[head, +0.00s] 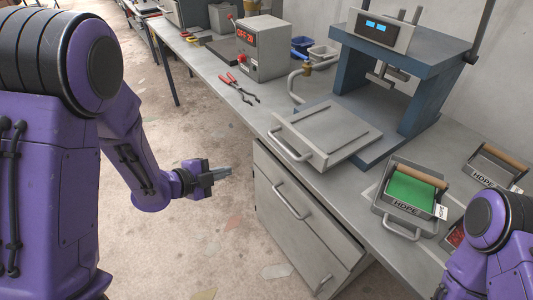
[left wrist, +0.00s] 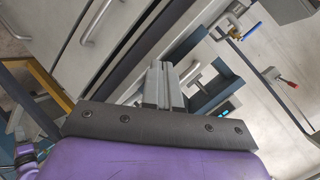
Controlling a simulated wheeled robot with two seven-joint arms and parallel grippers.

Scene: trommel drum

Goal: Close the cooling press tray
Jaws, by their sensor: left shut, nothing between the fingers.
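The cooling press tray (head: 328,125) is a flat grey plate with a bar handle (head: 290,149) on its front left side. It sticks out from the blue press (head: 425,75) over the bench edge. My left gripper (head: 222,173) is shut and empty. It is in the air left of the tray handle, apart from it and in front of the cabinet. In the left wrist view its closed fingers (left wrist: 163,85) point towards the blue press frame (left wrist: 205,95). My right arm shows at the lower right of the head view, but its gripper is out of view.
Cabinet drawers with bar handles (head: 291,200) are below the bench. A grey control box (head: 262,48) and red-handled pliers (head: 238,85) lie further back. A mould with green filling (head: 411,192) stands to the right of the tray. The floor left of the bench is clear.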

